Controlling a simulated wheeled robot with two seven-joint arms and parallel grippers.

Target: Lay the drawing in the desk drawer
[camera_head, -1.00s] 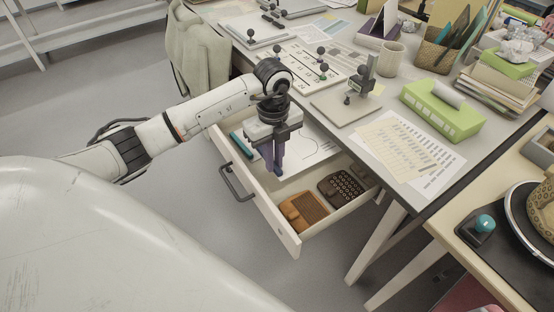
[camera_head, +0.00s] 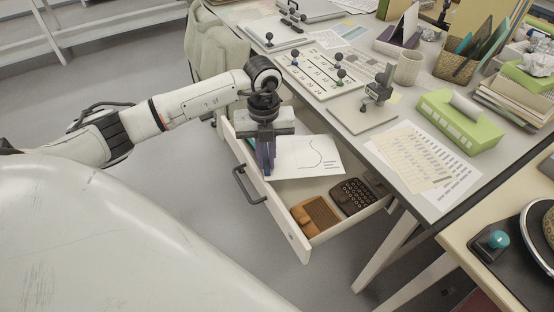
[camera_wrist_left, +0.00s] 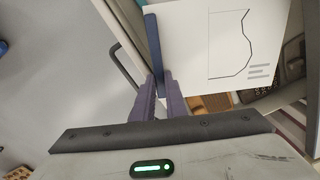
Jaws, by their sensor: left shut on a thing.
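The drawing (camera_head: 300,158) is a white sheet with a dark curved line and small printed lines. It is over the back part of the open desk drawer (camera_head: 285,225); I cannot tell whether it touches the drawer floor. My left gripper (camera_head: 265,172) points down at the sheet's left edge. In the left wrist view its fingers (camera_wrist_left: 158,88) are shut on a dark blue strip (camera_wrist_left: 152,45) along the edge of the drawing (camera_wrist_left: 195,35). My right gripper is not in view.
A brown object (camera_head: 314,214) and a dark keyed object (camera_head: 352,196) lie in the drawer's front right part. The desktop above holds a number board (camera_head: 322,72), a green box (camera_head: 458,120) and papers (camera_head: 415,155). A chair (camera_head: 215,55) stands behind.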

